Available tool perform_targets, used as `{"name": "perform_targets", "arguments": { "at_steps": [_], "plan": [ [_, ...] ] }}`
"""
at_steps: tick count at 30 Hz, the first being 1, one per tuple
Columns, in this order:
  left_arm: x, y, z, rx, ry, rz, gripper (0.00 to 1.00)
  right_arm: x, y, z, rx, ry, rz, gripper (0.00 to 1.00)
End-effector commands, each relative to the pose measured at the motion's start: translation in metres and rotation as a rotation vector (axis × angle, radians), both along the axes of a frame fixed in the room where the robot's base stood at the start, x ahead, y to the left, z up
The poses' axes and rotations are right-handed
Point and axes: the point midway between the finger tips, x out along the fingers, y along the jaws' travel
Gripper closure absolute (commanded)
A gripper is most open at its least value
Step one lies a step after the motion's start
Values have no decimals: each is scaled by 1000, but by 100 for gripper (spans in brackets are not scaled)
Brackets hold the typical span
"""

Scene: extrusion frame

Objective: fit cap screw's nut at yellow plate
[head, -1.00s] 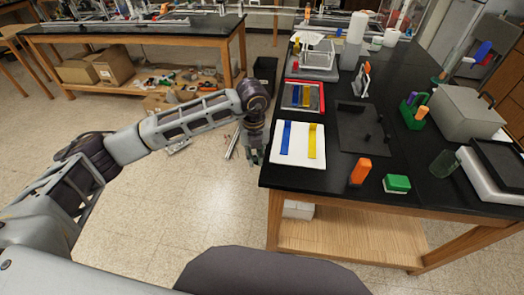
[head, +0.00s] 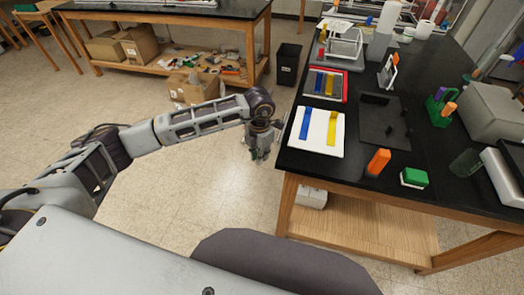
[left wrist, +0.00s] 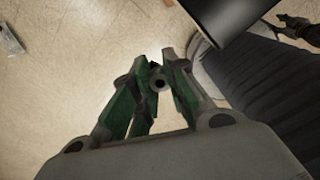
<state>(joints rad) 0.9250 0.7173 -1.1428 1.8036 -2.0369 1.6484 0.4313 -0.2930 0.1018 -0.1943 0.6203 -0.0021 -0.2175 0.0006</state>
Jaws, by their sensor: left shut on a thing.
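The yellow plate (head: 332,127) lies on a white board (head: 317,148) at the near left of the black table, beside a blue plate (head: 305,124). My left gripper (head: 261,155) hangs over the floor just left of the table edge, pointing down. In the left wrist view its green-padded fingers (left wrist: 158,82) are shut on a small dark ring-shaped piece (left wrist: 159,85), which looks like the nut. The cap screw is too small to make out at the yellow plate. At the upper right of that view, a dark and green shape looks like my right gripper (left wrist: 297,27); its fingers are unclear.
A black bin (head: 288,66) stands on the floor beyond.

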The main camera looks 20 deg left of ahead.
Motion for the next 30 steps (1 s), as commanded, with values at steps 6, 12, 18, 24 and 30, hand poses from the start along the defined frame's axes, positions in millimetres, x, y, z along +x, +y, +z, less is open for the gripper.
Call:
{"name": "perform_targets", "arguments": {
  "at_steps": [6,12,18,24,30],
  "plan": [
    [-3,4,-15,-1,2,-197,100,-5,0,0,0,6,0,60],
    [-5,9,-28,0,2,-382,100,-4,0,0,0,5,0,60],
    [-8,13,-42,-1,2,-567,100,-2,0,0,-1,3,0,60],
    [-12,17,-55,-2,1,-754,100,2,0,0,-1,-1,0,60],
    [-15,22,-68,-1,2,-939,100,4,0,0,0,-3,0,60]
  ]
}}
